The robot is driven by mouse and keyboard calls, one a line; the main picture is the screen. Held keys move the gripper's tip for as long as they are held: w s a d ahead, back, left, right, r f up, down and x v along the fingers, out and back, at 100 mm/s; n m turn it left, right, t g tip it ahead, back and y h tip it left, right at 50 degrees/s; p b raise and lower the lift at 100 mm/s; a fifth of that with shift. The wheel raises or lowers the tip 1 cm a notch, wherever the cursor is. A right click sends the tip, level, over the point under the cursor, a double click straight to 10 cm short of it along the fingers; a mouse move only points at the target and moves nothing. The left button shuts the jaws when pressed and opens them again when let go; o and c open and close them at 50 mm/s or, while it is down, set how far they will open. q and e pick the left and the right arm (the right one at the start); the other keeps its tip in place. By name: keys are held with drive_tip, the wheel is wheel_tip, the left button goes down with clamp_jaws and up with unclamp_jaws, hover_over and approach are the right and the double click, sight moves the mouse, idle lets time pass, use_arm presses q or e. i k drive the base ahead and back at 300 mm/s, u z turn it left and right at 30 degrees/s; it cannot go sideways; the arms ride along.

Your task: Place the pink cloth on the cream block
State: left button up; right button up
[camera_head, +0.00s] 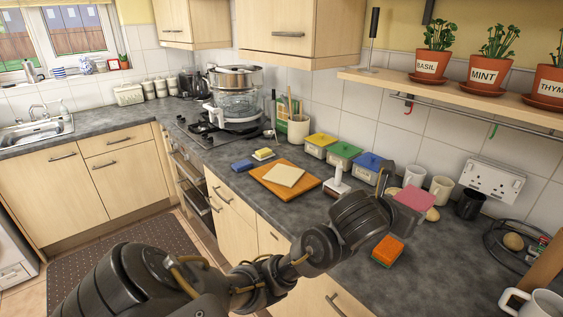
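The pink cloth (414,198) shows as a flat pink square just right of my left gripper (388,190), in front of the mugs. The gripper's own wrist and hand partly hide its fingers, so I cannot tell whether they grip the cloth or are only beside it. A cream flat square block (284,175) lies on an orange board (300,190) on the counter, left of the gripper and clear of it. A small cream rounded thing (432,214) peeks out below the cloth's right edge. My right gripper is not in view.
An orange sponge (388,250) lies near the counter's front. A white-handled brush (336,182) stands between board and gripper. Lidded tubs (343,154), mugs (440,189) and a dark mug (469,204) line the wall. A blue sponge (243,165) lies left of the board.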

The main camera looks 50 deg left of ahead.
sight(284, 174)
drive_tip(key=k, duration=0.2)
drive_tip(key=z, duration=3.05)
drive_tip(key=k, duration=1.65)
drive_tip(key=u, duration=2.45)
